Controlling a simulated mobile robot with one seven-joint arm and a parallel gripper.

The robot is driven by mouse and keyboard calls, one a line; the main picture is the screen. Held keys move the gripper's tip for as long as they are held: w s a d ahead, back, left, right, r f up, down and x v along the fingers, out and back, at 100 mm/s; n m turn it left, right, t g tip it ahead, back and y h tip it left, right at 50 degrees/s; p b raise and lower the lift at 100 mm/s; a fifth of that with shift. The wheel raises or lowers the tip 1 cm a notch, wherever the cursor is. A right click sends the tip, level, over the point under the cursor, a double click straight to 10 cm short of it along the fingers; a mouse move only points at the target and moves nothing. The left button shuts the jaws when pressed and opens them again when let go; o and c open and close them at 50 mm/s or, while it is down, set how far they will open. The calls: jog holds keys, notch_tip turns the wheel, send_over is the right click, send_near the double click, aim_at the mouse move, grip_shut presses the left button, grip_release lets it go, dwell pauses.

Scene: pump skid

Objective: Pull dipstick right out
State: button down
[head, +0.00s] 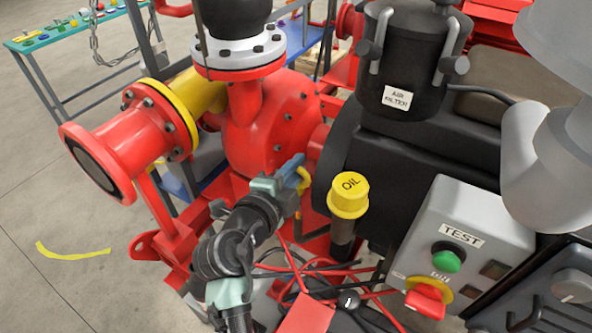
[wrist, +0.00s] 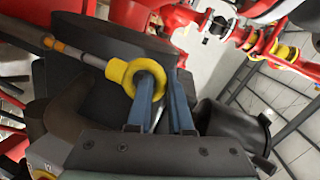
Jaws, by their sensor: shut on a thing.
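The dipstick's yellow ring handle (wrist: 118,70) is in the upper left middle of the wrist view. A thin stem with a grey and an orange part (wrist: 57,46) runs from it to the upper left. My gripper (wrist: 162,88) is shut on the ring, with one blue finger passing at the ring's opening. In the head view my gripper (head: 294,172) is left of the yellow oil cap (head: 349,194), and the yellow handle (head: 304,181) shows at its fingertips. The stem's lower end is hidden there, so I cannot tell how far it is seated.
A grey control box (head: 462,240) with a green button and red knob stands at the right. The black air filter (head: 410,60) rises behind. The red pump (head: 270,125) is at the back left. Red and black cables (head: 330,275) lie below my gripper.

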jog(key=c, duration=1.1)
grip_release()
jog(key=shift+s, duration=0.1)
jog(key=b+v, duration=0.3)
jog(key=v, duration=1)
